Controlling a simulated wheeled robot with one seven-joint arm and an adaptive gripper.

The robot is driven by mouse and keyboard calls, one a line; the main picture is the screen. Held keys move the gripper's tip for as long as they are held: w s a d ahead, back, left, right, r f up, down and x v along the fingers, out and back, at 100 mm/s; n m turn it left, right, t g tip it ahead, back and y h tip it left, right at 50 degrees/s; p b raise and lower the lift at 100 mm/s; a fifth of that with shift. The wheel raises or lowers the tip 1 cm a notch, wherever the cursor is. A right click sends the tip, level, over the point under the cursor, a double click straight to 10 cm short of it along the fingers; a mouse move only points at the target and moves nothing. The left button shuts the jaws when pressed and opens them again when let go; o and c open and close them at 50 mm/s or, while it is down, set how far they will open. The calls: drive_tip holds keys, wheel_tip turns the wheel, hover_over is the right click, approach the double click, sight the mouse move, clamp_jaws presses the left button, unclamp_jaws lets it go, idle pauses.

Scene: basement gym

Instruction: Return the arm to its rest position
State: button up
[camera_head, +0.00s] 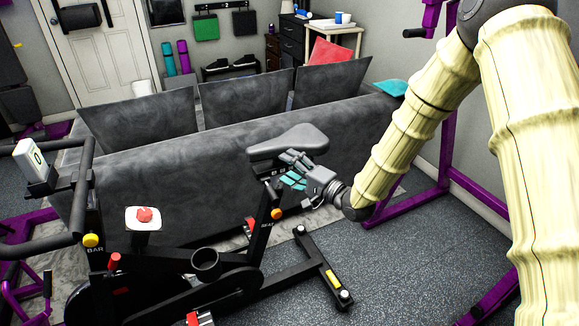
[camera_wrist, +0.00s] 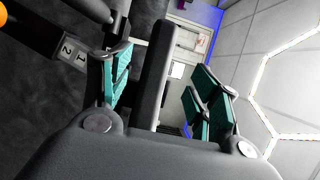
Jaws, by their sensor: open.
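My gripper (camera_head: 293,171) is at the end of my arm, right beside the exercise bike's saddle post, just below the saddle (camera_head: 289,141). In the wrist view my gripper (camera_wrist: 160,95) has its teal-padded fingers spread apart. Nothing is seen held between them. My arm reaches down from the upper right in the head view, bent at the elbow.
The exercise bike (camera_head: 205,262) fills the lower left, close to my gripper. A grey sofa (camera_head: 180,165) stands right behind it. A purple rack (camera_head: 446,160) stands at the right, near my arm. Speckled floor (camera_head: 400,270) lies open between the bike and my arm.

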drive_tip(key=s+d+f+n+g+h+p, duration=0.2)
drive_tip(key=s+d+f+h, duration=0.25)
drive_tip(key=s+f, duration=0.65)
drive_tip(key=s+d+f+n+g+h+p, duration=0.1)
drive_tip(key=s+d+f+g+h+p, duration=0.25)
drive_tip(key=s+d+f, duration=0.6)
drive_tip(key=s+d+f+n+g+h, duration=0.1)
drive_tip(key=s+d+f+g, duration=0.1)
drive_tip(key=s, duration=0.7)
drive_tip(key=s+d+f+n+g+h+p, duration=0.1)
drive_tip(key=s+d+f+n+g+h, duration=0.1)
drive_tip(key=s, duration=0.6)
drive_tip(key=s+d+f+n+g+h+p, duration=0.1)
drive_tip(key=s+f, duration=0.3)
drive_tip(key=s, duration=0.5)
drive_tip(key=shift+s+d+f+n+g+h, duration=0.2)
drive_tip(key=shift+s+d+n+g+h, duration=0.1)
drive_tip(key=shift+d+n+g+h, duration=0.45)
